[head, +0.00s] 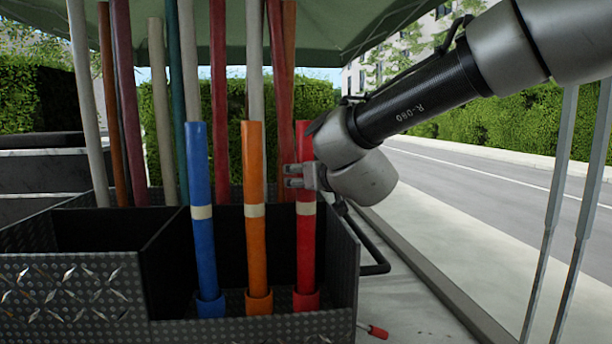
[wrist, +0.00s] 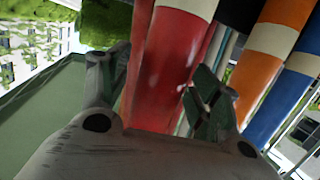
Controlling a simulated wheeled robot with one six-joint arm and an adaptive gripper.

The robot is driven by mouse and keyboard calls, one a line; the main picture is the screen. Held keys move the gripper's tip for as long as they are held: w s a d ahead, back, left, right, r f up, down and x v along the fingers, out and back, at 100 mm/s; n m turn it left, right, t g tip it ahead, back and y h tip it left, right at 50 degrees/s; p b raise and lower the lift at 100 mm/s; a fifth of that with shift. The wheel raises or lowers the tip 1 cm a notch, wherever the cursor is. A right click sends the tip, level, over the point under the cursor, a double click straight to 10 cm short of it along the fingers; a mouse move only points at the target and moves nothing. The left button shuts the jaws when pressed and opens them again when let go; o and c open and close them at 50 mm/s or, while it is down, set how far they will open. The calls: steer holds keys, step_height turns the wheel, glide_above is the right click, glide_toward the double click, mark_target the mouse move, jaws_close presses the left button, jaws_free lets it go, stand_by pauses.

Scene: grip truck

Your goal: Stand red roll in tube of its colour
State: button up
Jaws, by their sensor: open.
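The red roll (head: 306,240), with a pale band, stands upright with its lower end in the short red tube (head: 306,301) at the right of the black box. My gripper (head: 292,176) is open at the roll's upper half, above the band. In the wrist view the red roll (wrist: 172,70) passes between the two spread fingers (wrist: 155,78). The fingers and wrist hide part of the roll in the head view. Whether a finger touches it I cannot tell.
A blue roll (head: 201,250) and an orange roll (head: 256,245) stand left of the red one in tubes of their colours. Several tall poles (head: 175,80) rise behind. A diamond-plate box wall (head: 75,295) is in front. A red-handled tool (head: 376,331) lies at lower right.

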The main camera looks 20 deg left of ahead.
steer(key=v, duration=1.2)
steer(key=s+f+n+g, duration=0.1)
steer(key=s+f+g, duration=0.6)
steer(key=s+f, duration=0.15)
steer(key=d+f+m+g+h, duration=0.1)
steer(key=d+f+h, duration=0.15)
steer(key=d, duration=0.65)
steer(key=d+f+g+h, duration=0.1)
steer(key=d+f+h, duration=0.15)
steer(key=d, duration=0.75)
steer(key=s+d+m+h, duration=0.2)
steer(key=d+m, duration=0.1)
steer(key=d, duration=0.9)
steer(key=s+d+m+t+h, duration=0.1)
steer(key=s+d+m+h, duration=0.1)
steer(key=d, duration=1)
steer(key=s+d+m+t+h, duration=0.1)
steer(key=d+m, duration=0.3)
steer(key=d, duration=0.8)
steer(key=shift+s+f+h, duration=0.2)
steer(key=shift+s+h, duration=0.4)
steer(key=shift+s, duration=0.2)
steer(key=shift+d, duration=0.15)
